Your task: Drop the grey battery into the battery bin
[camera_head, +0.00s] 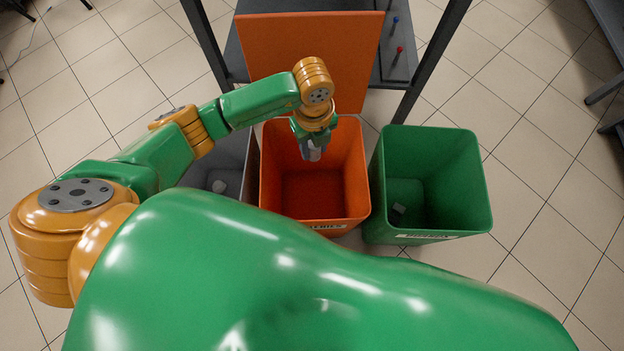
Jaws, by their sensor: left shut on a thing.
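The grey battery (311,153) is held in my left gripper (312,143), which points down into the mouth of the orange bin (298,222). The gripper is shut on it, and the battery hangs near the back part of the opening. The orange bin has an orange lid (310,50) standing open behind it and a partly readable label on its front rim. The bin's visible floor looks empty. My right gripper is not in view.
A grey bin (215,155) with a pale item stands to the left, partly behind my arm. A dark-framed table (412,85) stands behind.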

